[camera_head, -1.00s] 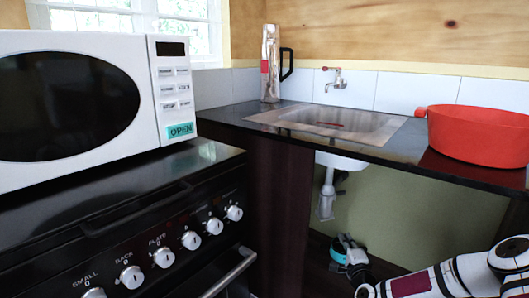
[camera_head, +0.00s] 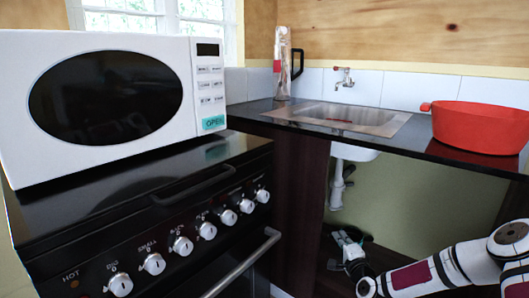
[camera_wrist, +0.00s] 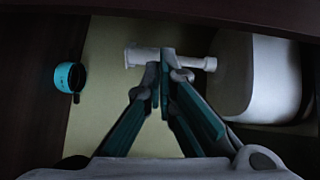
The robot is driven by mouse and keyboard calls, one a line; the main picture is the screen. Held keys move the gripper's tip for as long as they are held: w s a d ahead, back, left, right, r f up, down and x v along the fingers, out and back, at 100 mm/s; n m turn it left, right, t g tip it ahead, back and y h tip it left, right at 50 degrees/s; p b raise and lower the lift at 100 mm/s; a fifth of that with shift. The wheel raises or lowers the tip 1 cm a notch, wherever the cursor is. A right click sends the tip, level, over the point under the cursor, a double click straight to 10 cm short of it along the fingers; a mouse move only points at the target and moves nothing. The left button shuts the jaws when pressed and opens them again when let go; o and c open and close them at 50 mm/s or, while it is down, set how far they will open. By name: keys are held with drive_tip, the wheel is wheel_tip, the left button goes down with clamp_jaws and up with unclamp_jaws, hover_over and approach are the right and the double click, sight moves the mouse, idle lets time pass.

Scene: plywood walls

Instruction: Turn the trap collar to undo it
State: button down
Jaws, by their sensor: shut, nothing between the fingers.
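The white sink trap (camera_head: 337,190) hangs under the basin in the head view. In the wrist view the white trap pipe (camera_wrist: 140,57) lies crosswise behind my fingertips, with a wider ringed part (camera_wrist: 182,75) to their right. Which ring is the collar, I cannot tell. My gripper (camera_wrist: 166,54) is shut and empty, its teal fingers overlapping the middle of the pipe in the picture. Whether they touch it, I cannot tell. In the head view my gripper (camera_head: 345,238) is low under the counter, below the trap.
The white basin underside (camera_wrist: 255,75) is at the right of the wrist view, and a teal cup-like thing (camera_wrist: 71,77) is at the left. The counter holds a red pot (camera_head: 480,127). A black stove (camera_head: 150,215) with a microwave (camera_head: 110,95) stands left of the opening.

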drive_tip(key=s+a+r+n+g+y, duration=0.2)
drive_tip(key=s+a+r+n+g, duration=0.45)
drive_tip(key=n, duration=0.35)
drive_tip(key=s+d+r+n+g+h, duration=0.25)
drive_tip(key=s+r+g+h, duration=0.2)
drive_tip(key=s+r, duration=0.95)
drive_tip(key=s+a+r+n+g, duration=0.1)
drive_tip(key=s+r+g, duration=0.1)
drive_tip(key=s, duration=1.1)
drive_tip(key=s+a+r+n+g+y, duration=0.1)
drive_tip(key=s+r+g, duration=0.15)
drive_tip(key=s, duration=0.95)
drive_tip(key=s+a+r+n+g, duration=0.1)
drive_tip(key=s+r+g, duration=0.1)
drive_tip(key=s, duration=1.1)
wheel_tip(320, 180, up, 34)
drive_tip(key=t+p, duration=0.4)
drive_tip(key=p, duration=2.7)
drive_tip(key=shift+f, duration=0.25)
